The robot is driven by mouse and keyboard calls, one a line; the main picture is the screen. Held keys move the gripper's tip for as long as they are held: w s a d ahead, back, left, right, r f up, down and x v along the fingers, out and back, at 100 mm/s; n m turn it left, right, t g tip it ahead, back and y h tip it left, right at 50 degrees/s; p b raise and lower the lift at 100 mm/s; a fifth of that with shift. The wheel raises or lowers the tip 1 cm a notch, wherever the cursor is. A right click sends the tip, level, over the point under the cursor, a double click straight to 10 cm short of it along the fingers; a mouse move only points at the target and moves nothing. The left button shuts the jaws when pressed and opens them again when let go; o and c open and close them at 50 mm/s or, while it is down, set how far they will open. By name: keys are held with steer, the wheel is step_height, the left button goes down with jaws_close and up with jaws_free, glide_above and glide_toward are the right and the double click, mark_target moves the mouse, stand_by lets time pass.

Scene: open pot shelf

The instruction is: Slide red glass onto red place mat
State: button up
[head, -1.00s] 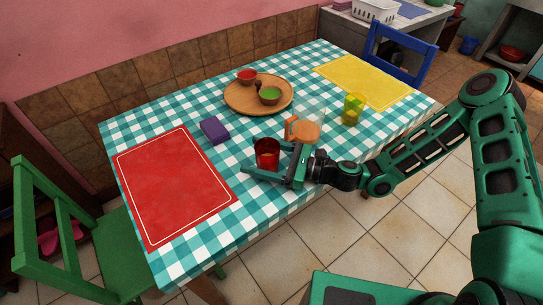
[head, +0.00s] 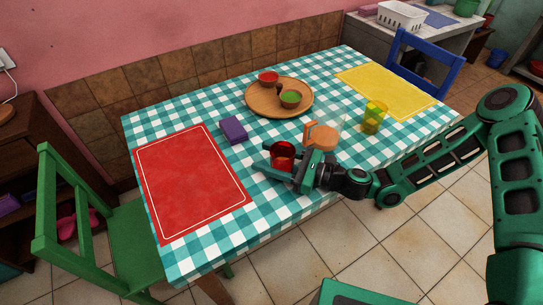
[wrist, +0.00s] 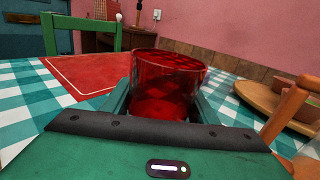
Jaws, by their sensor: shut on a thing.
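The red glass (head: 283,156) stands upright on the checked cloth, to the right of the red place mat (head: 190,185) and apart from it. My gripper (head: 284,166) is shut on the red glass, low at the table, with a finger on either side. In the wrist view the red glass (wrist: 168,85) fills the middle between the fingers. The red place mat (wrist: 90,70) lies beyond it to the left there. The glass's base is hidden by my gripper's body.
A purple box (head: 233,129) lies between the mat and the wooden tray (head: 262,108) with bowls. A clear jug with a wooden handle (head: 308,134) stands close right of the glass. A yellow glass (head: 374,118) is farther right. Cloth between red glass and mat is clear.

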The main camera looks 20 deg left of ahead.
steer(key=shift+s+a, duration=3.45)
steer(key=shift+s, duration=0.25)
steer(key=shift+s+a, duration=3.45)
steer(key=shift+s, duration=0.25)
steer(key=o, duration=1.3)
steer(key=shift+o, duration=0.2)
steer(key=d, duration=1)
steer(key=shift+s+d, duration=0.15)
steer(key=shift+d, duration=0.25)
